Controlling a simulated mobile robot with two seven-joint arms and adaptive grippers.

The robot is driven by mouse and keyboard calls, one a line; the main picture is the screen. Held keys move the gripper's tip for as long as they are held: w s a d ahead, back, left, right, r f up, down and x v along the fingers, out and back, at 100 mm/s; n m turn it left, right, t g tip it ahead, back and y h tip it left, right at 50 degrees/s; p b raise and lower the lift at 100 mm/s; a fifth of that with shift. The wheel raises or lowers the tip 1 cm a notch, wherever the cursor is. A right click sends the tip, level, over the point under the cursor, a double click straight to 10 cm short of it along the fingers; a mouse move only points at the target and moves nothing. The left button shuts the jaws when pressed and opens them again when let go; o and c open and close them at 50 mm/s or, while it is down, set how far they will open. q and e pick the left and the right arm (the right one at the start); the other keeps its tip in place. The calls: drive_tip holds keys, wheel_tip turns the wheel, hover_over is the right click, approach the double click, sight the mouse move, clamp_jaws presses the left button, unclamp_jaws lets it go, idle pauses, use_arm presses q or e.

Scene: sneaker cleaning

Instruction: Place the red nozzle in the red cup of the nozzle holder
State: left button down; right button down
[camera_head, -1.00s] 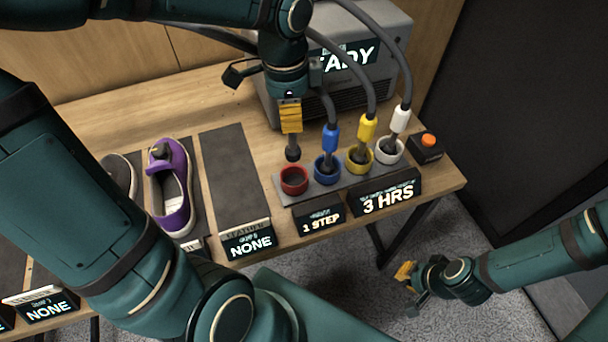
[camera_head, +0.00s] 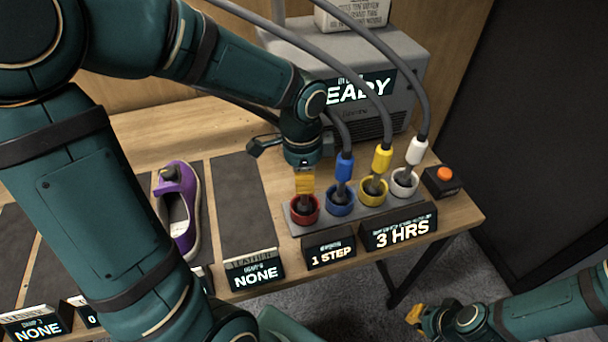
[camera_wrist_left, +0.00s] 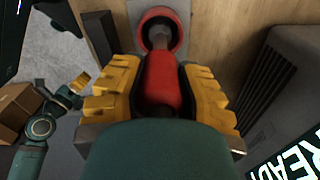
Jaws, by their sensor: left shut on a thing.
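My left gripper (camera_head: 304,185) is shut on the red nozzle (camera_wrist_left: 163,85), directly above the red cup (camera_head: 304,213). The left wrist view shows the nozzle's dark tip reaching into the mouth of the red cup (camera_wrist_left: 158,12); how deep it sits is hard to tell. The red cup is the leftmost on the grey nozzle holder (camera_head: 323,219). In the head view the yellow fingers hide the red body of the nozzle. My right gripper (camera_head: 415,314) is low at the lower right, away from the table, its jaw opening unclear.
The blue nozzle (camera_head: 344,167), yellow nozzle (camera_head: 382,159) and white nozzle (camera_head: 416,151) stand in their cups to the right. A grey machine (camera_head: 350,62) is behind. An orange button (camera_head: 445,174) is at the right. A purple sneaker (camera_head: 190,235) lies at left.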

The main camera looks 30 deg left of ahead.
use_arm(q)
drive_tip(key=shift+f, duration=0.2)
drive_tip(key=c, duration=0.7)
unclamp_jaws()
drive_tip(key=shift+c, duration=0.2)
drive_tip(key=shift+r, duration=0.1)
drive_tip(key=shift+r, duration=0.35)
wheel_tip(320, 180, up, 12)
drive_tip(key=p, duration=0.3)
drive_tip(key=shift+s+a+f, duration=0.1)
drive_tip(key=shift+a+f, duration=0.05)
drive_tip(key=shift+f, duration=0.05)
